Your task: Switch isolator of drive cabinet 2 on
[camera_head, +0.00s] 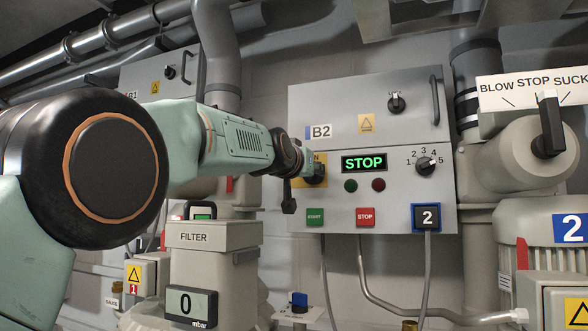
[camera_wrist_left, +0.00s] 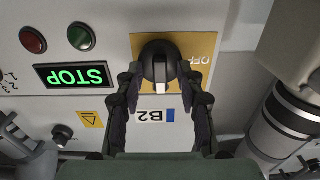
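The isolator is a black rotary knob on a yellow plate (camera_head: 322,183) at the left of the grey B2 cabinet front (camera_head: 400,210). In the left wrist view, which is upside down, the knob (camera_wrist_left: 159,62) has a white mark pointing down in the picture, which is up on the panel. "OFF" shows at the plate's side. My left gripper (camera_wrist_left: 160,78) is open, one finger on each side of the knob with small gaps. In the head view my left gripper (camera_head: 300,180) partly hides the plate and knob. My right gripper is not in view.
The display (camera_head: 364,163) reads STOP. Below it are a green START button (camera_head: 315,216) and red STOP button (camera_head: 365,216); a selector knob (camera_head: 425,165) is to the right. The filter housing (camera_head: 200,236) stands below my left arm.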

